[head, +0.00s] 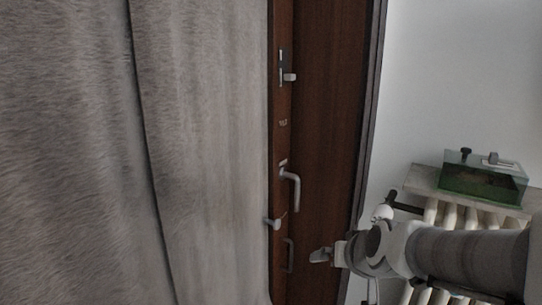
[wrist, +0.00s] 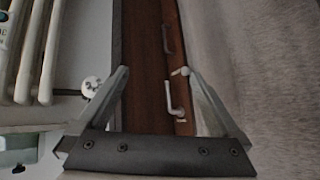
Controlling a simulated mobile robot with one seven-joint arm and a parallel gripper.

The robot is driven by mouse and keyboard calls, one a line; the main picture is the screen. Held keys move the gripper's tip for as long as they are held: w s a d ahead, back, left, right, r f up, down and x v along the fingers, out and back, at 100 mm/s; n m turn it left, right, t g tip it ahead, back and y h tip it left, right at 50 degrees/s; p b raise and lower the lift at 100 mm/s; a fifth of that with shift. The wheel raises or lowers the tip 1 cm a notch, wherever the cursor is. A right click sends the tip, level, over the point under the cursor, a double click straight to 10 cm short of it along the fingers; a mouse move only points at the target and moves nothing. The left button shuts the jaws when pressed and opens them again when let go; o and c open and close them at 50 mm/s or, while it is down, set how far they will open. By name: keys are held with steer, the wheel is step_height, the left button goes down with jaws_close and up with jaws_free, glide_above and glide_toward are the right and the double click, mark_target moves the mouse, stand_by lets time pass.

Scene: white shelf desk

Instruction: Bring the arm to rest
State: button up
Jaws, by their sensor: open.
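My arm comes in from the lower right of the head view and points left. My gripper (head: 321,256) is at its end, small and partly turned from view, in front of the lower part of a dark brown door (head: 335,100). In the wrist view my gripper (wrist: 156,73) shows its two grey fingers spread wide apart with nothing between them. The door (wrist: 147,60) and its handle (wrist: 173,98) show behind the gap between the fingers. No white shelf desk shows in either view.
A grey fabric-like surface (head: 80,150) fills the left of the head view. A radiator (head: 432,212) stands at the right behind my arm, with a green glass tank (head: 480,183) on the slab above it. A white wall (head: 460,70) is at the upper right.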

steer(key=s+r+g+p, duration=0.1)
steer(key=s+r, duration=0.2)
steer(key=s, duration=0.6)
steer(key=s+r+n+g+h+p, duration=0.1)
steer(key=s+r+g, duration=0.1)
steer(key=s, duration=0.6)
steer(key=shift+s+d+r+p, duration=0.3)
steer(key=shift+s+r, duration=0.05)
steer(key=shift+r, duration=0.4)
